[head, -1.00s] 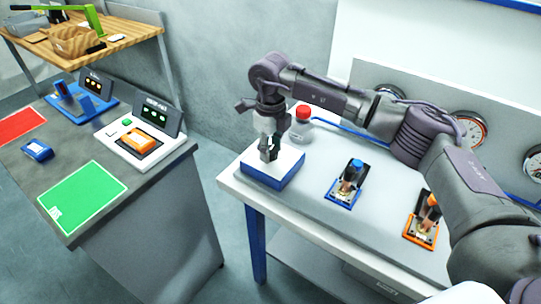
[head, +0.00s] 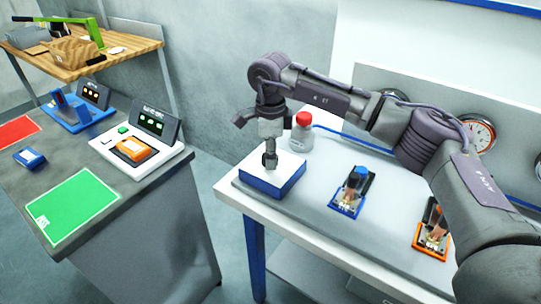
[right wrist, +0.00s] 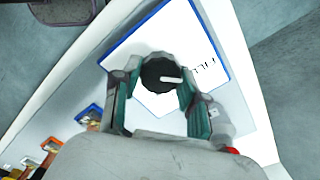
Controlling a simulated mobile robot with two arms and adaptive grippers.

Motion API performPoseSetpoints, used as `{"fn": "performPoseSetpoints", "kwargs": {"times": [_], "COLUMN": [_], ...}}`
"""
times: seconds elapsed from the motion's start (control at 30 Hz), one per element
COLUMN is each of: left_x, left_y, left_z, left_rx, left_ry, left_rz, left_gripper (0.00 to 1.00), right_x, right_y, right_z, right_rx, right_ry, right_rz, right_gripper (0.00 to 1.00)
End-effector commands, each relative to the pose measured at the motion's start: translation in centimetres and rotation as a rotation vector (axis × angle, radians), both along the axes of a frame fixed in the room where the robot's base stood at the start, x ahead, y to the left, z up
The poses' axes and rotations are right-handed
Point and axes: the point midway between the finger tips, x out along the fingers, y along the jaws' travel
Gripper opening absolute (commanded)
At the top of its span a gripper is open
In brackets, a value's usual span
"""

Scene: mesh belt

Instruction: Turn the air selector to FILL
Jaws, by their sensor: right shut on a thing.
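The air selector (head: 290,180) is a box with a white top and blue sides at the bench's left end. In the right wrist view its white panel (right wrist: 205,35) carries a round dark knob (right wrist: 155,72) with a white pointer mark. The mark points right, roughly toward the printed word FILL (right wrist: 204,68) and slightly below it in the picture. My right gripper (head: 270,163) points down over the box, its two fingers shut on the knob from both sides; it also shows in the right wrist view (right wrist: 158,92). My left gripper is not in view.
A red-capped part (head: 303,120) stands just behind the selector. A blue-framed device (head: 350,192) and an orange-framed device (head: 432,232) sit to the right on the bench. Gauges (head: 478,133) line the back panel. A separate grey counter (head: 120,195) stands left, across a gap.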

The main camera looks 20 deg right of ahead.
Motion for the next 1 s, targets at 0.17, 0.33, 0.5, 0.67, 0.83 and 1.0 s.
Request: {"fn": "performPoseSetpoints", "kwargs": {"times": [0.17, 0.33, 0.5, 0.67, 0.83, 1.0], "left_x": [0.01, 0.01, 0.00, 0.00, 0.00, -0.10], "left_y": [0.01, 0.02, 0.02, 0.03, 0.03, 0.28], "left_z": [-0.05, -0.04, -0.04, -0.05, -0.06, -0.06], "left_rx": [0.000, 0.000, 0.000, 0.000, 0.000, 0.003], "left_ry": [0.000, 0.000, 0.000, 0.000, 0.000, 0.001], "left_rz": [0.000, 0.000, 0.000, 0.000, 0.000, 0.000], "left_gripper": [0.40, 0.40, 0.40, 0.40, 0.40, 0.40], "right_x": [0.10, 0.10, 0.10, 0.07, 0.04, 0.06], "right_y": [-0.01, -0.01, -0.01, -0.01, -0.01, 0.00], "right_z": [0.18, 0.20, 0.20, 0.14, 0.08, 0.62], "right_rx": [0.002, 0.002, 0.001, 0.001, 0.001, 0.000], "right_ry": [-0.005, -0.005, -0.004, -0.003, -0.001, -0.002], "right_rz": [0.012, 0.012, 0.012, 0.011, 0.011, 0.011], "right_gripper": [0.08, 0.08, 0.50, 0.68, 0.68, 0.68]}}
